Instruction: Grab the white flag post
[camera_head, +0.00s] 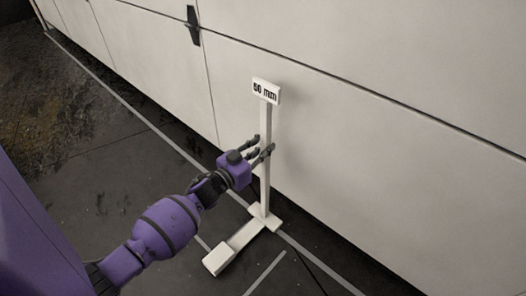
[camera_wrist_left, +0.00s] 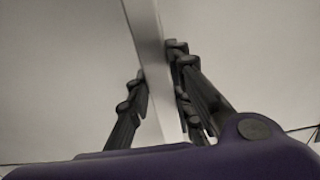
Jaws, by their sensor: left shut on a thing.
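The white flag post (camera_head: 265,185) stands upright on the dark floor close to the pale wall. Its top carries a small white sign (camera_head: 266,92) reading "50 mm", and its white foot (camera_head: 233,246) reaches toward the lower left. My left gripper (camera_head: 262,151) is shut on the upright at about mid-height. In the left wrist view the post (camera_wrist_left: 150,50) runs between the dark fingers of my left gripper (camera_wrist_left: 160,95), with fingers on both sides of it. My right gripper is not in view.
A large pale panelled wall (camera_head: 400,130) rises just behind the post, with a black latch (camera_head: 193,25) on it. Light lines (camera_head: 130,108) mark the dark floor. The floor (camera_head: 110,150) left of the post is clear, with a rough stained patch at the far left.

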